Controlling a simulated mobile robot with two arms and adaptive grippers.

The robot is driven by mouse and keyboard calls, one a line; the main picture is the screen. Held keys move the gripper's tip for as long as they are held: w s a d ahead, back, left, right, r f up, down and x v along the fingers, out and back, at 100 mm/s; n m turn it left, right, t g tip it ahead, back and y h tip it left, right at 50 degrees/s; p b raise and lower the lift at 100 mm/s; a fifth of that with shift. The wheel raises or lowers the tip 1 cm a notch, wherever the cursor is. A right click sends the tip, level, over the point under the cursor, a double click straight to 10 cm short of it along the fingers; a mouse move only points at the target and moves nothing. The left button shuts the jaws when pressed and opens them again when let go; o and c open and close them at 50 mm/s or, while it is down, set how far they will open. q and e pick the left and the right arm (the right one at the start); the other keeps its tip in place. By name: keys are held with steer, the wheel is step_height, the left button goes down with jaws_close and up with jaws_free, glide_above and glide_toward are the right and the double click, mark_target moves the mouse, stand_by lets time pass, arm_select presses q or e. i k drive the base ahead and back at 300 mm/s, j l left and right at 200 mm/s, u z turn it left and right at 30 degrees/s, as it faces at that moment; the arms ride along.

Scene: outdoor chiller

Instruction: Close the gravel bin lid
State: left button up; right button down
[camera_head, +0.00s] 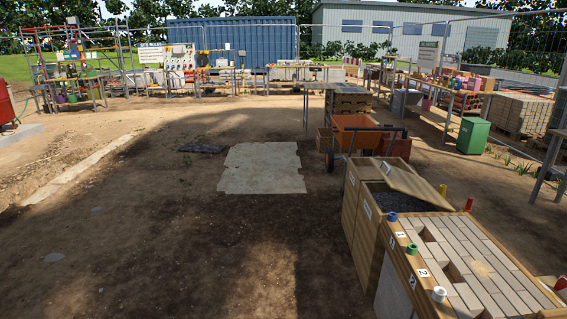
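The gravel bin (361,208) is a light wooden box at the right of the head view, behind the paver-topped bench. Dark grey gravel (392,199) shows through its partly uncovered top. A flat wooden lid panel (418,186) lies slanted over the right part of the opening, its left side apart from the gravel. I cannot tell how its hinge side is fixed. Neither of my grippers is in view.
A bench topped with grey pavers (470,262) stands in front of the bin, with coloured cylinders along its edges. An orange cart (357,137) stands behind the bin. A green bin (473,136) stands farther right. Bare ground and a pale slab (262,168) lie open to the left.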

mark_target(398, 179)
steer(key=i+z, duration=0.1)
steer(key=i, duration=0.75)
steer(key=i+j+z, duration=0.1)
steer(key=i, duration=0.75)
steer(key=i+j+z, duration=0.1)
steer(key=i, duration=0.7)
